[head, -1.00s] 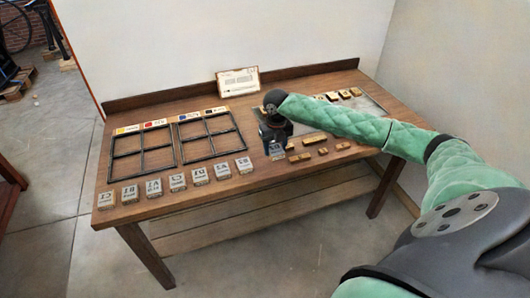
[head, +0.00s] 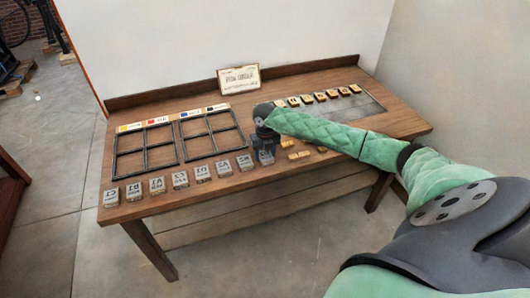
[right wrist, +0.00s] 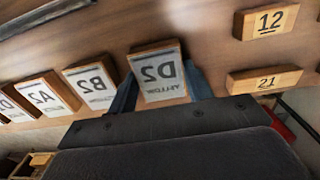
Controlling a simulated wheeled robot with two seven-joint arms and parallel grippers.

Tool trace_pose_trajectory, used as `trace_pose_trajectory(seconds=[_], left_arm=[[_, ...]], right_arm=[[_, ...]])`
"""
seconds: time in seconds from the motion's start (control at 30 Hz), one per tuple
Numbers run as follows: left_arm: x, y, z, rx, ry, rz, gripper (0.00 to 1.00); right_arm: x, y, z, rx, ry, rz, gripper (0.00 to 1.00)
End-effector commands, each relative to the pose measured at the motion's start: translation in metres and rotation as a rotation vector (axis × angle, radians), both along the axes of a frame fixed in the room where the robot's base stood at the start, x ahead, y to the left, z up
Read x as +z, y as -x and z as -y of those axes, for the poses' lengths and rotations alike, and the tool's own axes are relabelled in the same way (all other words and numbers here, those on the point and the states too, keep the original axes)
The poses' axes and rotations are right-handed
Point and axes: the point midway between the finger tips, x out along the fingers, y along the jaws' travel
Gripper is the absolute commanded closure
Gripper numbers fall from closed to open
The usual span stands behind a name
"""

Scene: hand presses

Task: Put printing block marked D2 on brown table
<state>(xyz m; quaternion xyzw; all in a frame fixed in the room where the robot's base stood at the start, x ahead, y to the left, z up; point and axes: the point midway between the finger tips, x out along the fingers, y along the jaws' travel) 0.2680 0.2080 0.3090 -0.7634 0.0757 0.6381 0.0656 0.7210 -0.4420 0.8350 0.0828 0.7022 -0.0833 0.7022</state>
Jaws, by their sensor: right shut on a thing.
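The printing block marked D2 (right wrist: 158,74) sits between the two fingers of my right gripper (right wrist: 160,88) in the right wrist view, its mark mirrored. The gripper is shut on it. In the head view my right gripper (head: 264,152) is low over the front part of the brown table (head: 205,204), at the right end of the row of grey blocks, and mostly hides the block. I cannot tell whether the block touches the tabletop. My left gripper is out of view.
The block marked B2 (right wrist: 90,84) and block A2 (right wrist: 46,94) stand just left of D2. Wooden blocks 12 (right wrist: 265,22) and 21 (right wrist: 264,80) lie to its right. Black frames (head: 145,150) lie behind the row. A sign (head: 239,79) stands at the back.

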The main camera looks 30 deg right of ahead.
Motion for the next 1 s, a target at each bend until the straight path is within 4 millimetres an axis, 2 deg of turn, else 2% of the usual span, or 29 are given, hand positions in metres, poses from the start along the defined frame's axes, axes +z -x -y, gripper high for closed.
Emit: trace_pose_trajectory(seconds=[0.27,0.3,0.4,0.77,0.87,1.0], left_arm=[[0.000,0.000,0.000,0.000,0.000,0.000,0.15],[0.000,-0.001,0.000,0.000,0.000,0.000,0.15],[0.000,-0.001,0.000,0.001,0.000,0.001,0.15],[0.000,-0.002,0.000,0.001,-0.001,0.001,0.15],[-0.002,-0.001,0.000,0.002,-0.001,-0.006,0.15],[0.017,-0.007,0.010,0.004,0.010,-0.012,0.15]], right_arm=[[-0.002,0.000,0.000,0.000,0.000,0.000,0.74],[-0.002,0.000,0.000,0.000,0.000,0.000,0.48],[-0.002,0.000,0.000,0.000,0.000,0.000,0.28],[0.001,0.000,0.000,0.000,0.000,0.001,0.28],[0.009,-0.001,0.000,0.000,-0.001,0.001,0.28],[0.031,-0.001,0.001,0.001,0.002,0.003,0.28]])
